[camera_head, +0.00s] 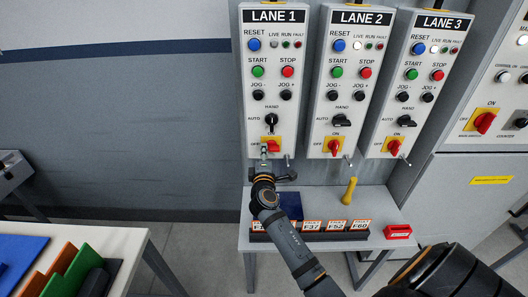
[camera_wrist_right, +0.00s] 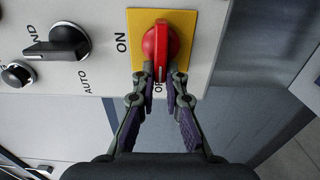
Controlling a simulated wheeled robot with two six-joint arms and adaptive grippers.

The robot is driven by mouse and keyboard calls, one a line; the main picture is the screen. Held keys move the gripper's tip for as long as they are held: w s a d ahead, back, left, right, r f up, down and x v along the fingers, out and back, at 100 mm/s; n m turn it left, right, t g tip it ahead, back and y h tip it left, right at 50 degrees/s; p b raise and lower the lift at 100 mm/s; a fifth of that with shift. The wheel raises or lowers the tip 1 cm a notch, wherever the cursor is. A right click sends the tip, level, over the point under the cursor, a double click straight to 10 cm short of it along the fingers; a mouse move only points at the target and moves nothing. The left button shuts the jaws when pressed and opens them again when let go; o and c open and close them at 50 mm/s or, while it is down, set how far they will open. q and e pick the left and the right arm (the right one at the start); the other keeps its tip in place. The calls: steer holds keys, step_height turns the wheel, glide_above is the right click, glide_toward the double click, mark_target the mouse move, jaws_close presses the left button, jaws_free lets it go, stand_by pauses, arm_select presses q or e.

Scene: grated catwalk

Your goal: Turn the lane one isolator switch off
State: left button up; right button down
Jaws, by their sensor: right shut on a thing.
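The lane one isolator is a red handle (camera_head: 272,145) on a yellow plate, low on the LANE 1 panel (camera_head: 256,100). In the head view the handle lies sideways towards OFF. In the right wrist view the red handle (camera_wrist_right: 161,45) points down at the OFF label, with ON at the left. My right gripper (camera_head: 264,155) is shut on the handle. Its two fingers (camera_wrist_right: 160,80) sit on either side of the handle's end and partly cover the OFF label. My left gripper is not in view.
The LANE 2 (camera_head: 334,147) and LANE 3 (camera_head: 393,146) isolators stand upright at ON. A black selector knob (camera_wrist_right: 68,42) is near the handle.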

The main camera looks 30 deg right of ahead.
steer(key=c, duration=1.4)
jaws_free()
steer(key=v, duration=0.7)
steer(key=shift+s+a, duration=0.2)
